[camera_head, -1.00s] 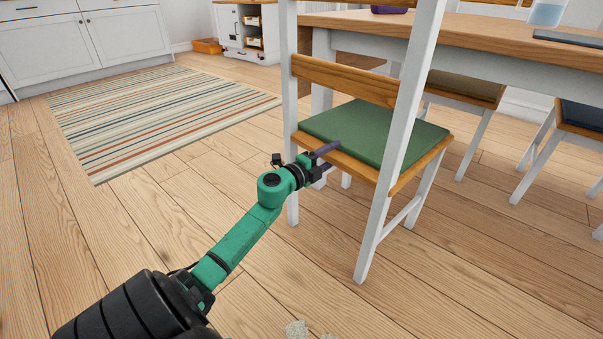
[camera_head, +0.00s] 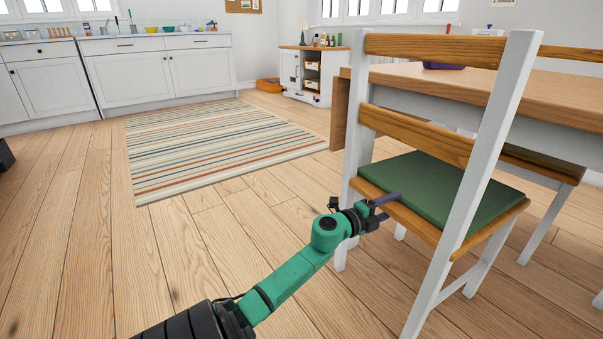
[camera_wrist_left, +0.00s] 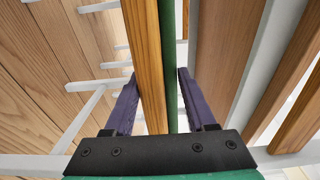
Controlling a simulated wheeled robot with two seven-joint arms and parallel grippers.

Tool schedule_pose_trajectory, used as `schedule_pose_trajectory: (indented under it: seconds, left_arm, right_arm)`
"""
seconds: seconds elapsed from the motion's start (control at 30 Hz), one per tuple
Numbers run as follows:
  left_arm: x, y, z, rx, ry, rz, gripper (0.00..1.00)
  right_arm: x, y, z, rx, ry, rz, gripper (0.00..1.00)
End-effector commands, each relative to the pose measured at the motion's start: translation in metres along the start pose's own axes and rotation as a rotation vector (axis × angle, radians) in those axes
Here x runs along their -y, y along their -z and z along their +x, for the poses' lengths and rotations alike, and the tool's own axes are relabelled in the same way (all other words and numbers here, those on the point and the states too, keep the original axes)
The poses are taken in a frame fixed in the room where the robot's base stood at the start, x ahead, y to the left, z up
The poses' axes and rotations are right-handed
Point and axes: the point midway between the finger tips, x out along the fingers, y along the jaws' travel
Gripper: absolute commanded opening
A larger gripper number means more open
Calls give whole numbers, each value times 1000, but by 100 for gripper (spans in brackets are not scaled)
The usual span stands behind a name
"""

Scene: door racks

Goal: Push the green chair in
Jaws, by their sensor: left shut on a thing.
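The green chair (camera_head: 437,187) has a green cushion, a wooden seat edge and backrest slats, and white legs. It stands at the right in the head view, with its back toward me and the wooden table (camera_head: 470,88) beyond it. My left gripper (camera_head: 384,207) is at the rear edge of the seat, between the two back posts. In the left wrist view its purple fingers (camera_wrist_left: 152,100) lie on either side of the wooden seat edge (camera_wrist_left: 145,60) and the green cushion (camera_wrist_left: 168,60). It is shut on the seat edge. My right gripper is not in view.
Another chair (camera_head: 540,165) stands at the table's right side. A striped rug (camera_head: 215,145) lies on the floor at left. White cabinets (camera_head: 165,70) and a small cart (camera_head: 305,75) line the back.

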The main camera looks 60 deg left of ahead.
Motion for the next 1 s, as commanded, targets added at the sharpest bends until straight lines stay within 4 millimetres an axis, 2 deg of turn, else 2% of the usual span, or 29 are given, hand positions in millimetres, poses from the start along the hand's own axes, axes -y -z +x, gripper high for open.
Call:
schedule_pose_trajectory:
  seconds: [0.07,0.1,0.2,0.7,0.77,1.0]
  left_arm:
    - [-4,1,0,-5,-6,-1,0]
    - [-4,1,0,-5,-6,-1,60]
    - [-3,1,0,-5,-4,-1,95]
    - [1,0,-2,-3,1,-1,95]
    - [1,1,-8,-3,0,-2,95]
    - [2,0,-52,-2,-1,-3,95]
  right_arm:
    - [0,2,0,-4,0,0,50]
    - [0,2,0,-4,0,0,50]
    - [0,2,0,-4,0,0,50]
    - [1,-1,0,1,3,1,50]
    - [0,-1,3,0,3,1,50]
    - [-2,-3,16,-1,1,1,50]
